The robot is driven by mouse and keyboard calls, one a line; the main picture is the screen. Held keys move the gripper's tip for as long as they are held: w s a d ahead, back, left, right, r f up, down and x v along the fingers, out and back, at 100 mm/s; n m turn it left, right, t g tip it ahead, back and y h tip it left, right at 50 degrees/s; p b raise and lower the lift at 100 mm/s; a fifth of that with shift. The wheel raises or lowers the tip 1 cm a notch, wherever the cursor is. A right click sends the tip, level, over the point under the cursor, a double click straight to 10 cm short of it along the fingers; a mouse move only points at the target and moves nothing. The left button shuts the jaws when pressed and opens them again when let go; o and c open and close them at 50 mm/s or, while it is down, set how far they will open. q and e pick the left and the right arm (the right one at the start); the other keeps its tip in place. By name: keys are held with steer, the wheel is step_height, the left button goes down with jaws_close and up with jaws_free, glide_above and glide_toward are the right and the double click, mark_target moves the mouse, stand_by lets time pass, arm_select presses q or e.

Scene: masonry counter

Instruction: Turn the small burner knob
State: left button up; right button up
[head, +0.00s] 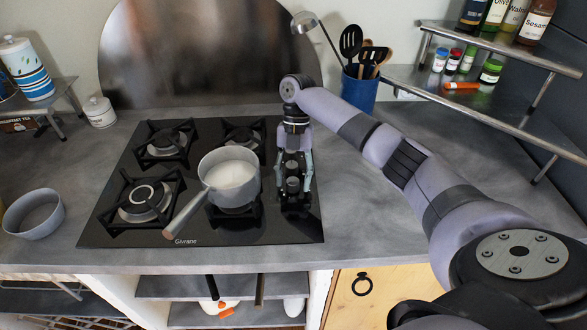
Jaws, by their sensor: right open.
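The black gas cooktop (130,228) is set into the grey counter. A column of dark burner knobs (292,184) runs along its right side. My right gripper (294,188) points down over this column, its fingers open on either side of the knobs. Some knobs show between the fingers and others are partly hidden by the gripper. I cannot tell which knob is for the small burner, or whether a finger touches one. My left gripper is not in view.
A saucepan (232,178) with white contents sits on the front right burner, its handle toward the front left. A blue utensil holder (359,91) stands behind my right arm. A metal shelf (440,95) with jars is at right. A grey bowl (35,214) sits at left.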

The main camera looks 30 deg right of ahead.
steer(key=v, duration=1.2)
